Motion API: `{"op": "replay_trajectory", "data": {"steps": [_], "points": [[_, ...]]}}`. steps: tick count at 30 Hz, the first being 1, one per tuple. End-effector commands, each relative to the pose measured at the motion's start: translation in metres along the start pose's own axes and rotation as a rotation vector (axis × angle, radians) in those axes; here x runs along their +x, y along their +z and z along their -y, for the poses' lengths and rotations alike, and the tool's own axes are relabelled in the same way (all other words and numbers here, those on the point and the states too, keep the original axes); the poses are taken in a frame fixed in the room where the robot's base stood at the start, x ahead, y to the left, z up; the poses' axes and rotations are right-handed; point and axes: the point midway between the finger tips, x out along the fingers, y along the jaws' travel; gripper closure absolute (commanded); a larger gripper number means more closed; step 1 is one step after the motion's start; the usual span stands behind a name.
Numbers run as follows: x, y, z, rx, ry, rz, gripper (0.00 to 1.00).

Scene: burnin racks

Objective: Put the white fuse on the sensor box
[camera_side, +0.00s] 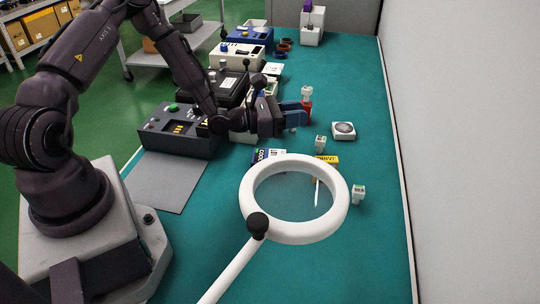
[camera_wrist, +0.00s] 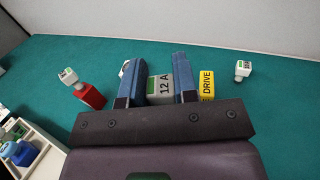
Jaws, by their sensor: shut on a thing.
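My gripper (camera_wrist: 160,78) has its blue fingers closed on a pale grey block marked "12 A" (camera_wrist: 163,85) with a green patch, apparently a fuse. In the side view my gripper (camera_side: 300,114) is above the teal bench, and the held block is not clear there. A white fuse (camera_side: 320,143) stands on the bench beyond the yellow block; another (camera_side: 358,193) stands nearer, also in the wrist view (camera_wrist: 242,70). A third white fuse (camera_side: 307,91) sits on a red block (camera_wrist: 90,96). I cannot read which box is the sensor box.
A yellow block marked "DRIVE" (camera_wrist: 207,84) and a blue-and-white lettered block (camera_side: 265,155) lie below the gripper. A white box with a round dark face (camera_side: 343,130) stands to its right. A large white ring magnifier (camera_side: 249,215) blocks the front. Instruments (camera_side: 180,140) line the left.

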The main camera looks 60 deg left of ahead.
Motion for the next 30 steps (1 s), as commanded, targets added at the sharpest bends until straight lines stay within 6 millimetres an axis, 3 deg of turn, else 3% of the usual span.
{"op": "replay_trajectory", "data": {"steps": [3, 7, 11, 25, 30], "points": [[-0.03, 0.003, -0.02, 0.002, 0.024, -0.001, 0.96], [-0.051, 0.005, -0.019, 0.001, 0.003, -0.001, 0.96], [-0.053, -0.002, -0.012, -0.002, -0.024, 0.0, 0.96], [-0.052, -0.064, -0.011, -0.002, -0.024, 0.001, 0.96], [-0.052, -0.073, -0.011, 0.001, -0.024, 0.002, 0.96]]}}
